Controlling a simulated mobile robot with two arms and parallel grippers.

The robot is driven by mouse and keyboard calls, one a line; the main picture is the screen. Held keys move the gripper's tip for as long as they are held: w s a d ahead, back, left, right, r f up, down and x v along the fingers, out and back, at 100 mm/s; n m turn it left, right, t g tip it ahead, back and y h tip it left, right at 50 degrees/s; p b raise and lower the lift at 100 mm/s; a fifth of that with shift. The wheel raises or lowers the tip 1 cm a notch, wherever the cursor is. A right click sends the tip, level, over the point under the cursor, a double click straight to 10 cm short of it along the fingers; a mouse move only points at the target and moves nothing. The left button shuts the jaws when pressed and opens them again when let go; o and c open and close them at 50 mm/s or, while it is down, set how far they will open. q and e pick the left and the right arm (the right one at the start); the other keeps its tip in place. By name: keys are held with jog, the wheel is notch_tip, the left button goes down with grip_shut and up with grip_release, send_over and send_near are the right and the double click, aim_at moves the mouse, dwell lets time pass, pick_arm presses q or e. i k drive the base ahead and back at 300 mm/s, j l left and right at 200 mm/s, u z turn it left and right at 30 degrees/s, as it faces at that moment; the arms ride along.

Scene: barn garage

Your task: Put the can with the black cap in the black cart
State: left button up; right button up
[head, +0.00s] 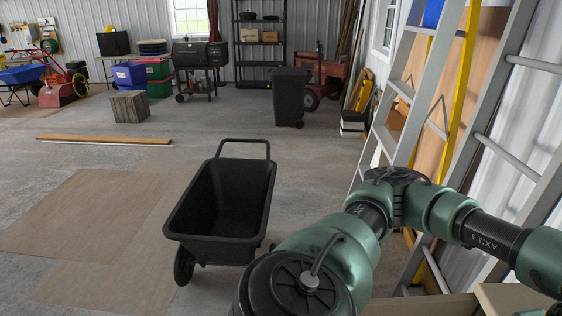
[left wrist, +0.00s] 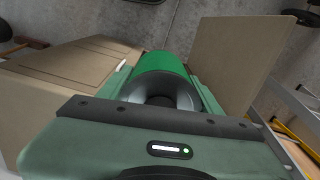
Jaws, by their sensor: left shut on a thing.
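The black cart (head: 265,190) stands on the floor in the middle of the head view, with its handle at the far side and its open tub empty. In the left wrist view a green can (left wrist: 160,64) is held between the fingers of my left gripper (left wrist: 163,88). The left gripper and the can cannot be made out in the head view. My right gripper is not in view.
Cardboard flaps (left wrist: 238,60) of an open box surround the can in the wrist view. A stepladder (head: 413,95) leans along the right. A black wheeled bin (head: 289,95) stands behind the cart. Planks (head: 105,139) lie at left; the floor around the cart is mostly clear.

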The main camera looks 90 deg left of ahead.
aim_at(223, 233)
jog(key=u, duration=2.05)
